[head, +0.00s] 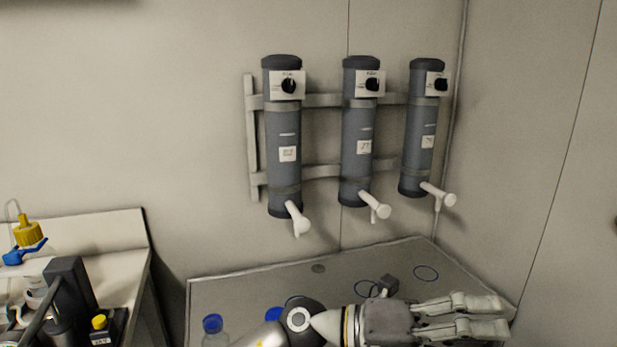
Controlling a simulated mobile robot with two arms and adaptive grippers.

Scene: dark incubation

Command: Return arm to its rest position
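My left arm comes in at the bottom centre of the head view and reaches right, low over the grey bench (240,291). Its gripper (503,315) points right, near the bench's right side. The two pale fingers lie side by side with a gap between them and nothing visible in it. The gripper looks open and empty. My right gripper is not in view.
Three grey cylinders (285,180) (357,180) (417,165) with white taps hang on the back wall. A blue-capped bottle (212,325) and another blue cap (274,314) stand near my arm. Equipment (70,285) stands left.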

